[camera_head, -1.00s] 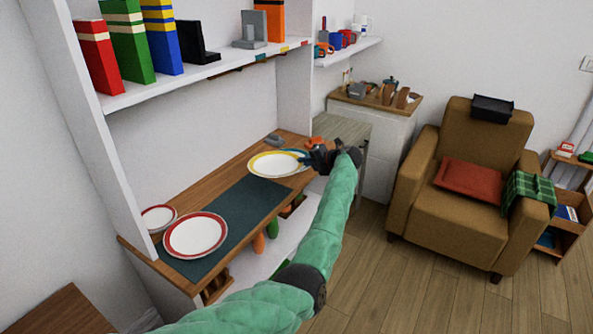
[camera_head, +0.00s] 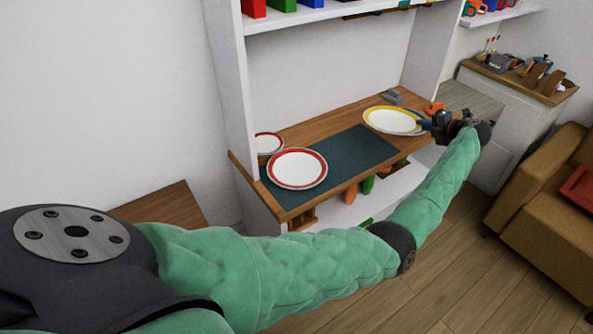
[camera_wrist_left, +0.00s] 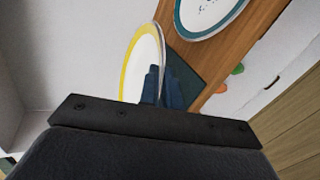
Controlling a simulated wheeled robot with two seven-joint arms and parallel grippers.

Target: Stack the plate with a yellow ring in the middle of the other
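The plate with a yellow ring (camera_head: 389,121) is at the right part of the wooden shelf board, beyond the dark mat. My left gripper (camera_head: 426,122) is at its right edge. In the left wrist view the yellow-ringed plate (camera_wrist_left: 141,62) shows steeply from the side, and the blue fingers (camera_wrist_left: 160,88) are closed on its rim. A red-ringed plate (camera_head: 297,169) lies on the mat's left end. My right gripper is not in view.
Another red-rimmed dish (camera_head: 268,144) stands at the board's left end, partly behind the upright panel. The dark mat (camera_head: 352,150) is bare right of the red-ringed plate. Upright panels bound the board (camera_head: 330,123). A brown armchair (camera_head: 545,205) stands at the right.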

